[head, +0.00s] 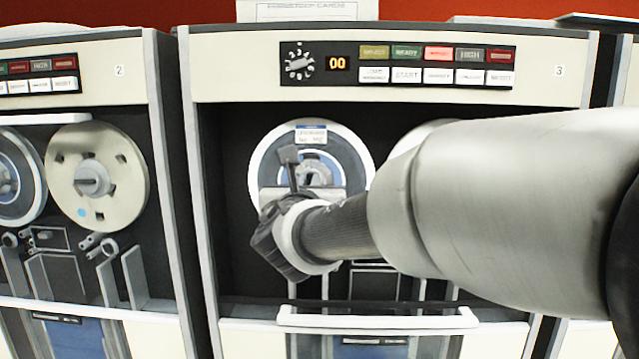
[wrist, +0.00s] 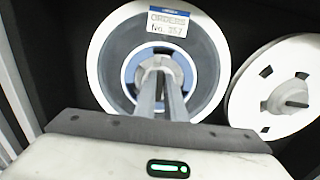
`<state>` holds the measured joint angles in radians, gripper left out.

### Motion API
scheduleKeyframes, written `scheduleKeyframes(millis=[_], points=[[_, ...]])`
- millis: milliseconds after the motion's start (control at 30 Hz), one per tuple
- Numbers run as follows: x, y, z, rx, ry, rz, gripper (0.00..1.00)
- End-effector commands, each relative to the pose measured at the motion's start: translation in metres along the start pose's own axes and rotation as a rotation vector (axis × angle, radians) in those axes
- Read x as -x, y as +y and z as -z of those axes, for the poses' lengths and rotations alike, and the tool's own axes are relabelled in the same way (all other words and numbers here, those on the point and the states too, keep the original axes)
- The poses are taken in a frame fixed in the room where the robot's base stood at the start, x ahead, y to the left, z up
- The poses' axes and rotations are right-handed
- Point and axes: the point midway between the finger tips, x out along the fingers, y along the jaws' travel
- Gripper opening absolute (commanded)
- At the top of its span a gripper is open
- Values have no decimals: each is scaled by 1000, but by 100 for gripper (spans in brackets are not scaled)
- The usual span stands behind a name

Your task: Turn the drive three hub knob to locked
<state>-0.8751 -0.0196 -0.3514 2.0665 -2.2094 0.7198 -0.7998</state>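Drive three is the cabinet marked 3 (head: 559,71).
A second pale reel (wrist: 285,88) stands to the right, partly behind my arm in the head view. A button panel (head: 437,64) and dial (head: 299,61) are above. A white handle bar (head: 378,318) crosses below. Drive two (head: 100,120) is on the left.

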Motion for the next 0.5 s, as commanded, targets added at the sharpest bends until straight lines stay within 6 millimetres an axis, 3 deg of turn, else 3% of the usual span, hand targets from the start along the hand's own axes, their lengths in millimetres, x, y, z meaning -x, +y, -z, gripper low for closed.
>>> scheduleKeyframes(millis=[500], points=[[0, -2, 5, -92, -3, 1, 0]])
